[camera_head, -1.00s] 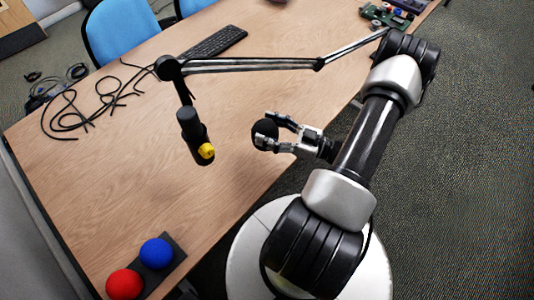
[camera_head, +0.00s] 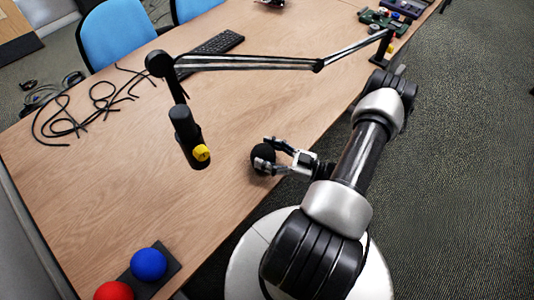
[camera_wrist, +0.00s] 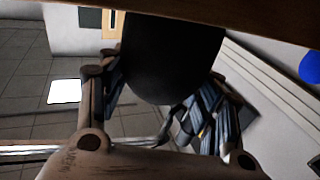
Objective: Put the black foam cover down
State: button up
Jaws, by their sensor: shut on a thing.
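The black foam cover (camera_head: 262,156) is a dark rounded piece between the fingers of my gripper (camera_head: 268,155), near the table's front edge in the head view. My gripper is shut on it. In the wrist view the cover (camera_wrist: 172,60) fills the upper middle as a large dark dome, with a finger of my gripper on each side. The wooden table (camera_head: 110,200) shows as a brown band along the top of the wrist view. The cover is at or very close to the tabletop; I cannot tell whether it touches.
A black microphone (camera_head: 186,135) with a yellow end hangs from a jointed boom arm (camera_head: 250,62) left of my gripper. A blue foam ball (camera_head: 149,264) and a red one (camera_head: 113,292) sit at the near left. Loose black cables (camera_head: 90,110) and a keyboard (camera_head: 218,43) lie further back.

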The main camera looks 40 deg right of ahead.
jog(key=shift+f, duration=0.15)
jog(key=o, duration=0.8)
jog(key=p+v, duration=0.2)
jog(key=v, duration=1)
